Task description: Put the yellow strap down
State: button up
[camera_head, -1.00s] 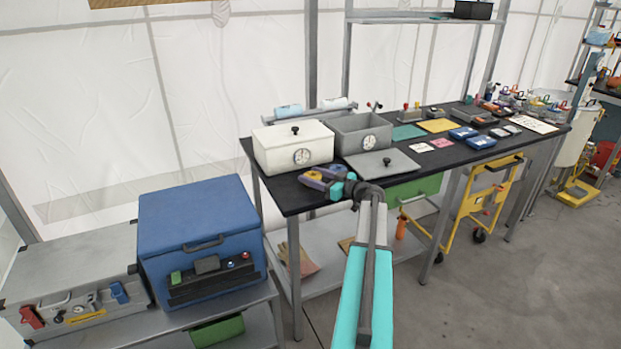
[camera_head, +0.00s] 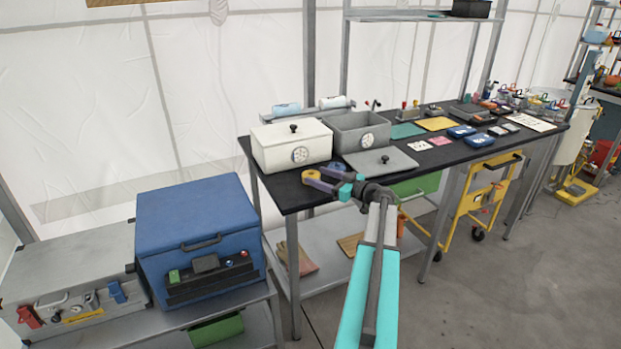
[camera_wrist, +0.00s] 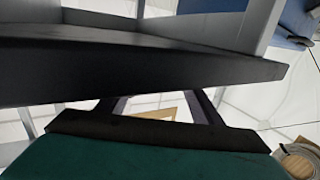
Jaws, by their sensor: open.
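My gripper (camera_head: 324,184) is at the near left corner of the dark table, with its teal wrist toward the right. It is open, and its fingers show in the wrist view (camera_wrist: 160,104) with only background between them. A yellow ring-shaped item (camera_head: 310,176) shows at the fingertips, with a blue one (camera_head: 337,170) just behind. I cannot tell whether the yellow item is a strap or whether a finger touches it. A flat yellow strip (camera_head: 83,316) is on the front of the silver case (camera_head: 75,270) at the far left.
A white lidded box (camera_head: 290,147) and an open grey bin (camera_head: 360,132) stand behind my gripper. A grey lid (camera_head: 380,162) lies to its right. A blue box (camera_head: 195,220) is at the left. The table edge (camera_head: 290,210) is close to my gripper.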

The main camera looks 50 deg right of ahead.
jog(key=s, duration=0.5)
jog(key=s+b, duration=0.1)
jog(key=s, duration=0.2)
jog(key=shift+d+r, duration=0.2)
jog(key=shift+d, duration=0.2)
jog(key=shift+f, duration=0.1)
